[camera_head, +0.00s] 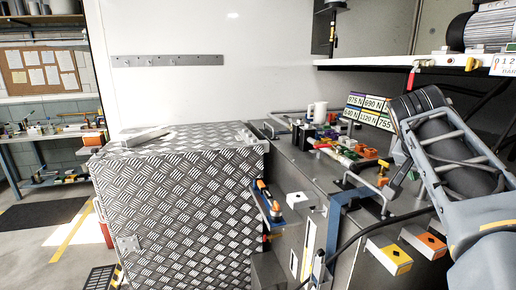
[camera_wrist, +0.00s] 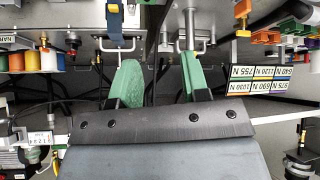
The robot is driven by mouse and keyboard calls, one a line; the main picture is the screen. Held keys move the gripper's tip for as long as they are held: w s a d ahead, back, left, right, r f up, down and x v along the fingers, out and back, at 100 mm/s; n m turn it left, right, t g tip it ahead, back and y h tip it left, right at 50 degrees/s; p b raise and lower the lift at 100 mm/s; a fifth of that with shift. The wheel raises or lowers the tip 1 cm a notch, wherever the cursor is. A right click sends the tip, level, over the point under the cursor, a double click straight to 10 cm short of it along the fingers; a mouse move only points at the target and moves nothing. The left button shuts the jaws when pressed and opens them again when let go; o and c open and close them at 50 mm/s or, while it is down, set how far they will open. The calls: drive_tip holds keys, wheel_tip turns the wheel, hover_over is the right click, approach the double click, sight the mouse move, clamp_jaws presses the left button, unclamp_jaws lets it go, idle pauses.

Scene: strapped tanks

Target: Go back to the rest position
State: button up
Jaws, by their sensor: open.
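My gripper (camera_wrist: 160,72) shows in the wrist view with its two green fingers spread apart. Nothing is held between them. Beyond the fingertips are metal loop handles, one at left (camera_wrist: 116,46) and one at right (camera_wrist: 190,46). I cannot tell how far the fingertips are from them. In the head view my arm rises at the right beside the dark bench (camera_head: 300,165), and the gripper fingers cannot be made out there.
A chequer-plate box (camera_head: 180,200) stands left of the bench. A shelf (camera_head: 400,62) overhangs at upper right. Number labels (camera_head: 370,110), a white mug (camera_head: 317,112) and several coloured parts crowd the bench; the labels also show in the wrist view (camera_wrist: 260,78). Floor is open at left.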

drive_tip(key=s+a+f+n+y, duration=0.2)
drive_tip(key=a+f, duration=0.4)
drive_tip(key=f, duration=0.3)
drive_tip(key=s+a+f+n+y, duration=0.3)
drive_tip(key=s+a+f+n, duration=0.1)
drive_tip(key=f, duration=0.5)
drive_tip(key=s+a+f+n+y, duration=0.2)
drive_tip(key=a+f+n, duration=0.2)
drive_tip(key=a+f, duration=0.4)
drive_tip(key=shift+s+a+f+n, duration=0.3)
drive_tip(key=shift+s+f+n, duration=0.1)
drive_tip(key=shift+f, duration=0.3)
